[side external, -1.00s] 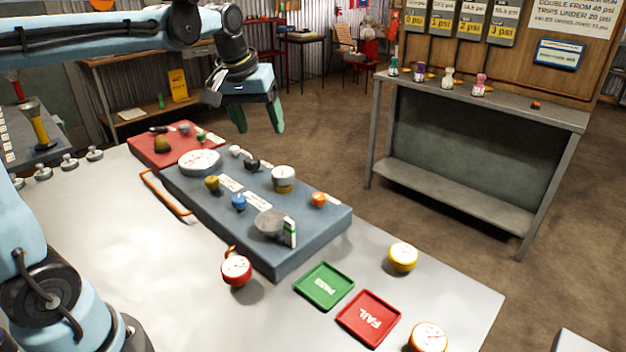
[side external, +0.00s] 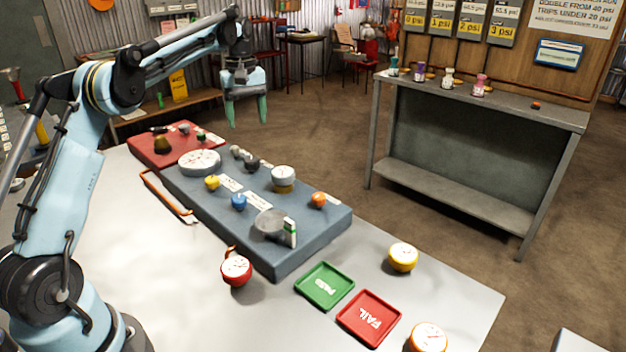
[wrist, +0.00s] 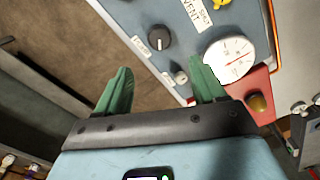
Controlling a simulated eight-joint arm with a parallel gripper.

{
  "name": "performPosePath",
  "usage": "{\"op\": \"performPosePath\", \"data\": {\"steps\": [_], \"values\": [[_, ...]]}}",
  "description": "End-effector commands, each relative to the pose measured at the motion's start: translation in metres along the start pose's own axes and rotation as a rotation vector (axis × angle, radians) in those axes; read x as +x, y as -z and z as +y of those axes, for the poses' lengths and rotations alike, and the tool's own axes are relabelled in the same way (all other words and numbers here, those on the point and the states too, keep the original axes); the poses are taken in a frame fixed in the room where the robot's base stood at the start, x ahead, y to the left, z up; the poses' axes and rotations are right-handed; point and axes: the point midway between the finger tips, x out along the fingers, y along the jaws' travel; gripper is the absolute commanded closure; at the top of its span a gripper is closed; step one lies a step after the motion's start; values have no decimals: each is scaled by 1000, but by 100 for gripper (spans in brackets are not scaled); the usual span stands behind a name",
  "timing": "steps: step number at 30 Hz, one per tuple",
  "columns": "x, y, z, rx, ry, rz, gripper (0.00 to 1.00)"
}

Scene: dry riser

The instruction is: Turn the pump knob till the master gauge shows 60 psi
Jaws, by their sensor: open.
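The black knob (wrist: 159,38) with a white pointer line sits on the blue-grey panel (side external: 240,222), beside a small label that I cannot read clearly. It is also in the side view (side external: 252,162). I take it for the pump knob. The large white dial, apparently the master gauge (wrist: 230,58), lies flat on the panel near it and shows in the side view (side external: 199,161). Its reading is too small to tell. My gripper (side external: 247,112) is open and empty, with green fingers pointing down, in the air above and behind the panel. In the wrist view its fingertips (wrist: 160,80) are apart from the knob.
Yellow (side external: 212,182), blue (side external: 239,202) and orange (side external: 318,200) knobs and a smaller gauge (side external: 283,175) stand on the panel. A red block (side external: 150,152) adjoins its far end. A green tray (side external: 324,286) and red tray (side external: 368,318) lie in front, with loose gauges nearby.

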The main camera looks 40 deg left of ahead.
Motion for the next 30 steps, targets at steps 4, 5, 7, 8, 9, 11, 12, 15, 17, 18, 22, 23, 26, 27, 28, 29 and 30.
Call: {"op": "performPosePath", "data": {"steps": [4,5,7,8,9,11,12,15,17,18,22,23,26,27,28,29,30], "values": [[18,-1,0,2,-1,1,30],[24,0,0,2,-1,1,30],[35,0,0,2,-1,1,30],[40,-1,0,3,-1,1,30],[47,-1,0,3,-1,1,30],[57,0,0,3,-1,1,30],[64,-1,0,3,-1,1,30],[80,-1,0,3,-1,1,30],[89,-1,0,3,-1,1,30],[94,-1,0,3,-1,1,30],[106,-1,0,3,-1,1,30],[108,-1,0,3,-1,1,30],[111,-1,0,3,-1,1,30],[112,-1,0,3,-1,1,30],[112,-1,0,3,-1,1,30],[112,-1,0,3,-1,1,30],[112,-1,0,3,-1,1,30]]}}
